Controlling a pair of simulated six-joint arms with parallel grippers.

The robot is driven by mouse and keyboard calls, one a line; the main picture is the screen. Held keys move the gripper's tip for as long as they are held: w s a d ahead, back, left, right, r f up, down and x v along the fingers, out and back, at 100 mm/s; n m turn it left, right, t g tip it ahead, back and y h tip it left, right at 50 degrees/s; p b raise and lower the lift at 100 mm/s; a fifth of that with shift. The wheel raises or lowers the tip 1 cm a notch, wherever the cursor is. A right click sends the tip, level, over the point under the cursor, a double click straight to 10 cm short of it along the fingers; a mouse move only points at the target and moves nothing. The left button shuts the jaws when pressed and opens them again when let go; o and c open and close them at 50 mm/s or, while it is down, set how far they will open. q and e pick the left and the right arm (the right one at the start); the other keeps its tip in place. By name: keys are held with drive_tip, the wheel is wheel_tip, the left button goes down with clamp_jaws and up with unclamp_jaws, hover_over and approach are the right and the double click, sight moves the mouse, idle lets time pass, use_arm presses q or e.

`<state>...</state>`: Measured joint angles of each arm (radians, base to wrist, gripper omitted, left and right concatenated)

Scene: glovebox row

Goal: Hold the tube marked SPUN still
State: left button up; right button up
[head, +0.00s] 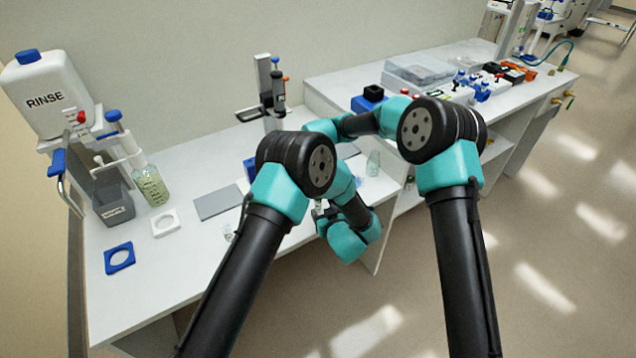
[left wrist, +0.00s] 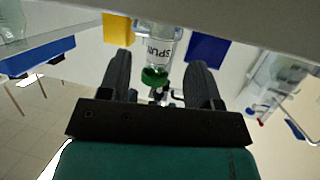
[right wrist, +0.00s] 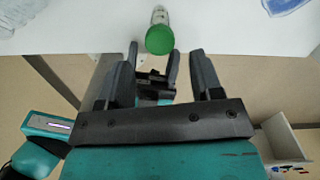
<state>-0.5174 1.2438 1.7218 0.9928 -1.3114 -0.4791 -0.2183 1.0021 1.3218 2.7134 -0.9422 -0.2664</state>
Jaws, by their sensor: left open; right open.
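The tube marked SPUN (left wrist: 162,45) is clear with a green cap. In the left wrist view it stands between the fingers of my left gripper (left wrist: 158,66), with a gap on each side. The left gripper is open. In the right wrist view the green cap (right wrist: 159,39) lies just beyond the fingertips of my right gripper (right wrist: 163,62), which is open and empty. Dark finger-like parts show between the right fingers, probably my other gripper. In the head view my arms cover much of this area, and I cannot make out the tube.
The white bench holds a blue square ring (head: 119,258), a white ring (head: 165,223), a grey mat (head: 217,202), a green-tinted bottle (head: 150,186) and a grey bin (head: 114,205). A RINSE container (head: 45,92) hangs at left. A stand (head: 266,90) rises behind my arms.

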use_arm(q)
drive_tip(key=v, duration=1.1)
drive_tip(key=shift+s, duration=0.35)
drive_tip(key=shift+d+r, duration=0.1)
